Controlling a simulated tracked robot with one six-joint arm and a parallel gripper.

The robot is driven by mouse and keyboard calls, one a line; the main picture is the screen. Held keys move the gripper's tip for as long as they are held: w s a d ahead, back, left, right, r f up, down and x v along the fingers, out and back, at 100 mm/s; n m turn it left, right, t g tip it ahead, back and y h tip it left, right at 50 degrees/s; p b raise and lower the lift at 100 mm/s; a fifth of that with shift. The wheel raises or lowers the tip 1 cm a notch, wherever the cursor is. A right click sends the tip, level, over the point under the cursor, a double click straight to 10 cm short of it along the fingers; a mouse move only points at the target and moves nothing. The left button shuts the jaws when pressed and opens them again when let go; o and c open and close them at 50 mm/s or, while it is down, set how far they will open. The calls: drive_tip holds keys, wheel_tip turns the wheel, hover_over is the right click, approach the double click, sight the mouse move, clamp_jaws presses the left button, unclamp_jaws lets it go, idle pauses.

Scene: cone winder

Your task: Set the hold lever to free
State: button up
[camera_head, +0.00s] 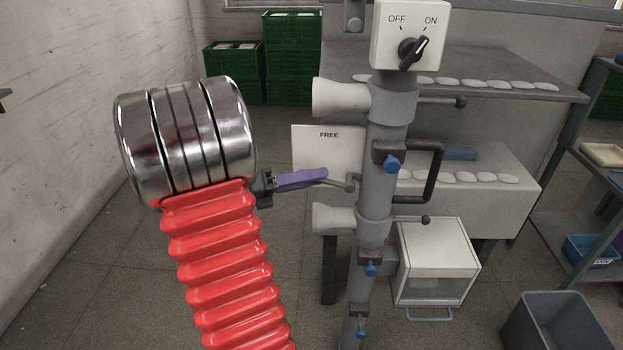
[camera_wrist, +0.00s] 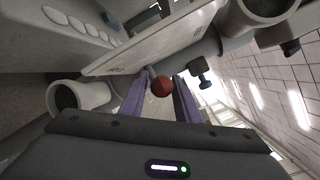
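The hold lever (camera_head: 340,183) is a short grey rod on the grey post, near the lower edge of a white plate (camera_head: 312,150) marked FREE near its top. The rod points left and lies well below the word. Its red ball knob (camera_wrist: 162,86) shows in the wrist view and is hidden by my fingers in the head view. My gripper (camera_head: 326,175) reaches in from the left with purple fingers. In the wrist view its fingers (camera_wrist: 161,82) stand apart, one on each side of the knob. I cannot tell whether they touch it.
The grey post (camera_head: 377,185) carries pale cones (camera_head: 340,97) above and below the plate, and an OFF/ON switch box (camera_head: 408,35) on top. A dark bracket handle (camera_head: 433,172) and a glass-fronted box (camera_head: 437,262) are on its right. Open floor lies left.

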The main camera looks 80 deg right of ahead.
drive_tip(key=shift+c, duration=0.6)
clamp_jaws()
drive_tip(key=shift+a, duration=0.1)
